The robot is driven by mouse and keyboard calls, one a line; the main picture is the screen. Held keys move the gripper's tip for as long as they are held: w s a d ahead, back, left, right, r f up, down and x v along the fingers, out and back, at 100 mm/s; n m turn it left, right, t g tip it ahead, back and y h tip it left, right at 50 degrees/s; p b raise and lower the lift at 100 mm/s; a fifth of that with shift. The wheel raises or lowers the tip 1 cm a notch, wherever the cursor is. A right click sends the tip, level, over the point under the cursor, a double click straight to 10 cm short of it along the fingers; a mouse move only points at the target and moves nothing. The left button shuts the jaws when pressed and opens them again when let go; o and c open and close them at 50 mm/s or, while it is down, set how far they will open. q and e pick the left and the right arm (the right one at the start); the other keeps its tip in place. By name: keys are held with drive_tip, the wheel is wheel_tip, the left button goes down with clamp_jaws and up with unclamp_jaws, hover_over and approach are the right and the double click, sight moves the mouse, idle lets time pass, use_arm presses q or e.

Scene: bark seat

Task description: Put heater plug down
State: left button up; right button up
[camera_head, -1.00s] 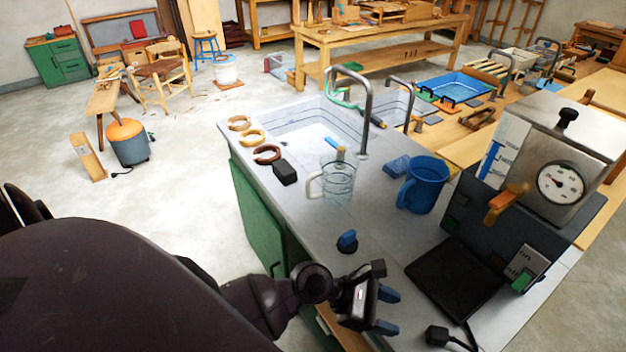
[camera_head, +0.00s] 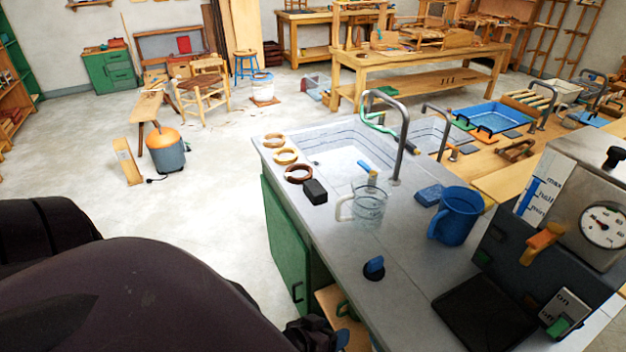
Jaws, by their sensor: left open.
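The heater (camera_head: 510,252) is a dark grey box at the right of the sink counter, with a round dial, a water level strip, an orange tap and an on/off switch (camera_head: 566,310). The heater plug does not show now; the counter's near right part, where a black plug and cord lay, is outside the picture. My left gripper (camera_head: 341,338) is at the bottom edge, by the counter's front side. Only part of it shows, with a blue fingertip; it is open and nothing shows in it. My right gripper is not in view.
The counter (camera_head: 405,268) holds a clear jug (camera_head: 368,207), a blue jug (camera_head: 457,216), a blue-topped knob (camera_head: 374,266), a small black block (camera_head: 315,191) and three rings along its left edge. The sink tap (camera_head: 400,140) stands tall.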

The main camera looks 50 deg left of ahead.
use_arm(q)
drive_tip(key=a+m, duration=0.1)
drive_tip(key=s+m+y, duration=0.1)
drive_tip(key=m, duration=0.1)
drive_tip(key=s+a+m, duration=0.1)
drive_tip(key=shift+s+a+f+m+y, duration=0.25)
drive_tip(key=shift+a+m+y, duration=0.05)
drive_tip(key=shift+m, duration=0.1)
drive_tip(key=shift+f, duration=0.1)
